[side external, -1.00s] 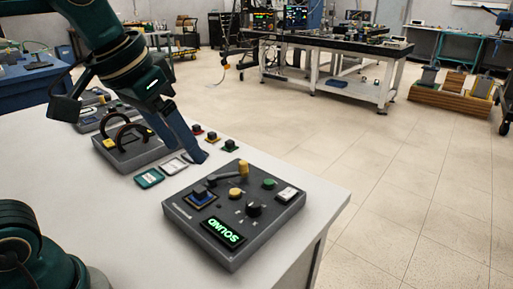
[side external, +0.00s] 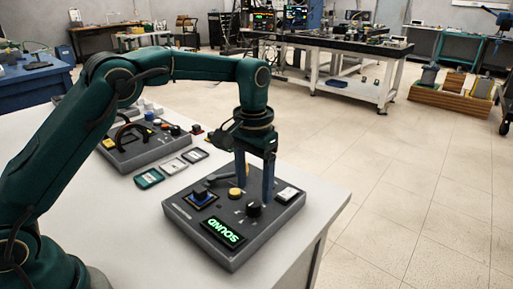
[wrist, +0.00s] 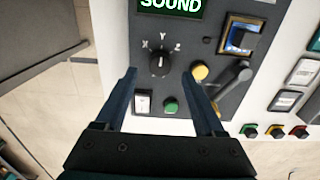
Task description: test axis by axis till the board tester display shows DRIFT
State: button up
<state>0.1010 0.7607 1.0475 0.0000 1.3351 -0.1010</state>
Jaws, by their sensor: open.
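The board tester (side external: 235,256) is a dark grey box near the table's right edge. Its display (side external: 223,232) reads SOUND in green; the wrist view shows the display (wrist: 170,5) too. A black selector knob (wrist: 159,64) has X, Y and Z marks, and its white pointer appears turned toward Y. Near it are a yellow button (wrist: 200,72), a green button (wrist: 171,105), a white switch (wrist: 142,103), a grey lever (wrist: 233,88) and a blue block (wrist: 243,39) in a framed seat. My gripper (side external: 254,192) is open and empty, pointing down above the tester, fingers either side of the knob's line of sight.
Cards, including a teal one (side external: 149,179) and a white one (side external: 173,166), lie left of the tester. Another grey device (side external: 145,150) with a dark arch stands farther back.

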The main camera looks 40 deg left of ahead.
aim_at(254, 202)
jog(key=shift+f, duration=2)
grip_shut()
jog(key=m, duration=0.4)
jog(key=shift+m, duration=0.3)
jog(key=m, duration=0.4)
jog(key=shift+m, duration=0.3)
jog(key=shift+r, duration=0.1)
